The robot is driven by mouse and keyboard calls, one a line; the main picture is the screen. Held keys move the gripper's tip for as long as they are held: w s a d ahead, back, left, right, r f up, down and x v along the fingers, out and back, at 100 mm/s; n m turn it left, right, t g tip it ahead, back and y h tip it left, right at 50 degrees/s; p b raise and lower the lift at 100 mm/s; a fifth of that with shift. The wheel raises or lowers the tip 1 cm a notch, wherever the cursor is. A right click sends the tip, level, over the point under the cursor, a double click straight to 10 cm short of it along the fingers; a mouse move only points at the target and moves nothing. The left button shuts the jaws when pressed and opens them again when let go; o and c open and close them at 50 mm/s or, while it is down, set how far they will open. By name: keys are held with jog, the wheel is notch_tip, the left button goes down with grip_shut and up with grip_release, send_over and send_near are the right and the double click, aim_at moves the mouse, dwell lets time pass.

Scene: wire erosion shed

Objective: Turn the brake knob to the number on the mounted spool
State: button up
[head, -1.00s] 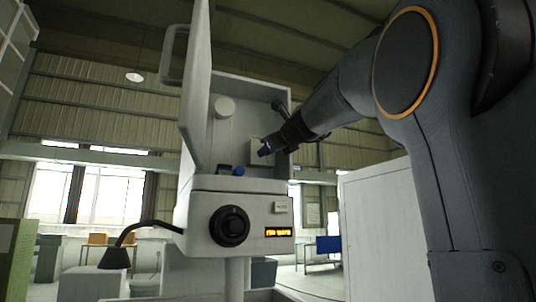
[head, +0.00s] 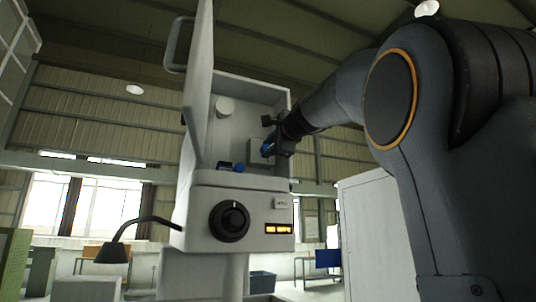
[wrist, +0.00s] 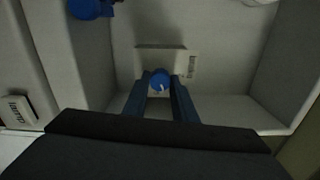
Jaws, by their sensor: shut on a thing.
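A small blue knob with a pale pointer mark (wrist: 160,78) sits on a pale plate (wrist: 150,58) inside the open white machine cabinet. I take it to be the brake knob. My gripper (wrist: 161,88) is shut on it, one blue finger on each side. In the head view my gripper (head: 267,149) is at the right of the cabinet's inside, and hides the knob. A pale round part (head: 224,106), perhaps the mounted spool, is on the back wall to its upper left. I can read no number on it or around the knob.
The cabinet door (head: 198,90) stands open at the left. Another blue part (head: 238,168) is on the cabinet floor. Below are a black dial (head: 230,221), an orange display (head: 279,229) and a small label plate (head: 281,203). A lamp (head: 112,252) stands at the lower left.

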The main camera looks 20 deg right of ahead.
jog(key=n+b, duration=0.3)
jog(key=n, duration=0.4)
jog(key=shift+f+b, duration=0.1)
jog(key=shift+b, duration=0.3)
jog(key=n+b, duration=0.2)
jog(key=n, duration=0.4)
jog(key=shift+n, duration=0.3)
jog(key=o, duration=1)
jog(key=shift+a, duration=0.1)
jog(key=shift+o, duration=0.2)
